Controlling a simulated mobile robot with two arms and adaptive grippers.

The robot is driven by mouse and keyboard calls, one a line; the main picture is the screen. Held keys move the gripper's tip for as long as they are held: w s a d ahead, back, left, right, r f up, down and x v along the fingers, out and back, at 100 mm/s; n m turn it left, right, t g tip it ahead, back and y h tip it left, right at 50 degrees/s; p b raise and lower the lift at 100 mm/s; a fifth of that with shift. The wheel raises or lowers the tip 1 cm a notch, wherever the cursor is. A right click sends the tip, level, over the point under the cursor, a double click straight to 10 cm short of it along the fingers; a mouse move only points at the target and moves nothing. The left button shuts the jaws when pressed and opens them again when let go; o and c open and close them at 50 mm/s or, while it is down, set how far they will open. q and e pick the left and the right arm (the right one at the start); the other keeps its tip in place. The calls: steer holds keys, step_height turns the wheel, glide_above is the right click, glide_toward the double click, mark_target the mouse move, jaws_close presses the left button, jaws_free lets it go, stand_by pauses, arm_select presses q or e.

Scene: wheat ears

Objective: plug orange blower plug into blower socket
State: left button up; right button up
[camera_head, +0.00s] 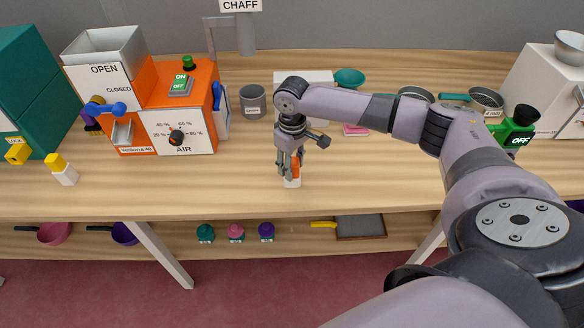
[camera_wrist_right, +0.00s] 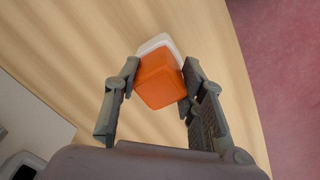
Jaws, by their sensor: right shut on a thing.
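The orange plug (camera_head: 295,166) is between the fingers of my right gripper (camera_head: 290,162), which is shut on it. In the right wrist view the plug (camera_wrist_right: 158,80) sits between both fingertips, with a white block (camera_wrist_right: 157,44) at its far end. In the head view the white block (camera_head: 292,183) shows just below the plug at the table's front. I cannot tell whether the white block is part of the plug or a separate stand. The orange machine (camera_head: 187,95) marked AIR stands to the left. I cannot make out a blower socket. My left gripper is not in view.
A yellow-topped white block (camera_head: 62,170) stands at the front left. A grey cup (camera_head: 253,101) stands behind the gripper's left. Pans (camera_head: 487,98) and a green OFF switch box (camera_head: 515,135) are at the right. The front table between machine and gripper is clear.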

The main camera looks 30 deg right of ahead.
steer(key=shift+r, duration=0.1)
steer(key=shift+c, duration=0.2)
step_height(320, 180, up, 20)
steer(key=b, duration=0.3)
